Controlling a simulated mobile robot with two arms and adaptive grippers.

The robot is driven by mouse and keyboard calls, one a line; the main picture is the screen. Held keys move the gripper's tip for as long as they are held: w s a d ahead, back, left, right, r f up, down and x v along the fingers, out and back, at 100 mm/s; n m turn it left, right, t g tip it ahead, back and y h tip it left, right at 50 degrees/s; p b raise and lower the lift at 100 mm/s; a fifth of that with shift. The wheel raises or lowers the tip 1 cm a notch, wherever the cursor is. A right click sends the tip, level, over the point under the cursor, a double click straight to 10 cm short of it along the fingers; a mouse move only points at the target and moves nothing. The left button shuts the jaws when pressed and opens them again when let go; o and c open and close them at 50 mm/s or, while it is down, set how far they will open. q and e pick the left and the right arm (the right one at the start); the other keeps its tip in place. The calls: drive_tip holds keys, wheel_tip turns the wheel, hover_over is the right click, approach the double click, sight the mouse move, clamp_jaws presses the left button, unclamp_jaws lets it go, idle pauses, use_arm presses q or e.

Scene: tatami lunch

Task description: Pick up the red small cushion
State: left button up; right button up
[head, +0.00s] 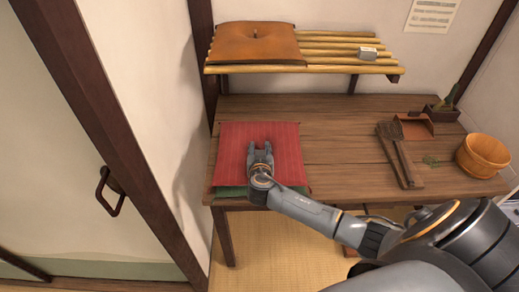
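The red small cushion (282,142) lies flat at the left end of the wooden table, on top of something green (231,191) whose edge shows along the front. My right gripper (260,149) is over the front middle of the red cushion, its fingers pointing to the back. The two fingers look spread with red showing between them. I cannot tell whether they touch the cushion. My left gripper is not in the head view.
An orange-brown cushion (254,44) and a small grey object (368,53) lie on the slatted shelf (330,69) above the table (337,150). A brush (401,153), a dustpan (416,126), a wooden bucket (482,155) and a potted plant (443,108) stand right. The table's middle is clear.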

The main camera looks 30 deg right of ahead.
clamp_jaws()
drive_tip(key=shift+r, duration=0.15)
idle(0.4)
